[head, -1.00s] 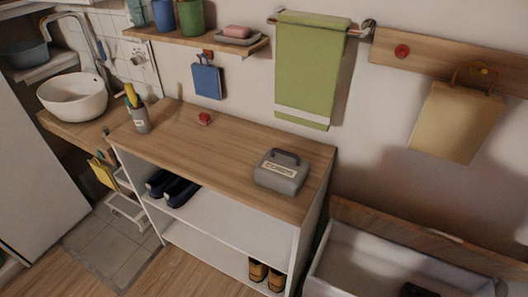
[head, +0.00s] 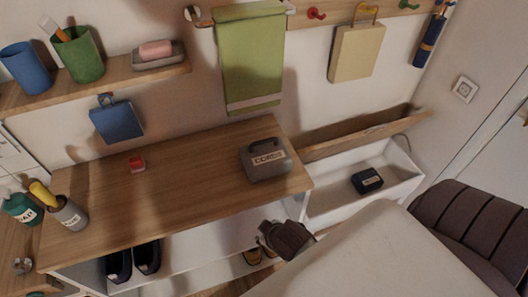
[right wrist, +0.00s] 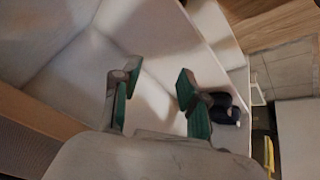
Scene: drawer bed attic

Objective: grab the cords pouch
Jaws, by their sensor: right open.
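The cords pouch (head: 266,161) is a grey case with a top handle and a pale label reading CORDS. It stands on the wooden top (head: 180,185) of the low shelf unit, near its right end. My right gripper (head: 268,238) is in front of the unit's right end, below the pouch in the head view and apart from it. In the right wrist view my right gripper (right wrist: 155,92) has its two green-padded fingers spread with nothing between them. The pouch is not visible in that view. My left gripper is not in view.
A red object (head: 137,163) and a grey cup (head: 70,214) stand on the same top, which is otherwise clear around the pouch. A green towel (head: 250,60) hangs behind. A white bin (head: 335,205) holding a dark labelled case (head: 367,181) is at right. Dark shoes (head: 147,257) sit below.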

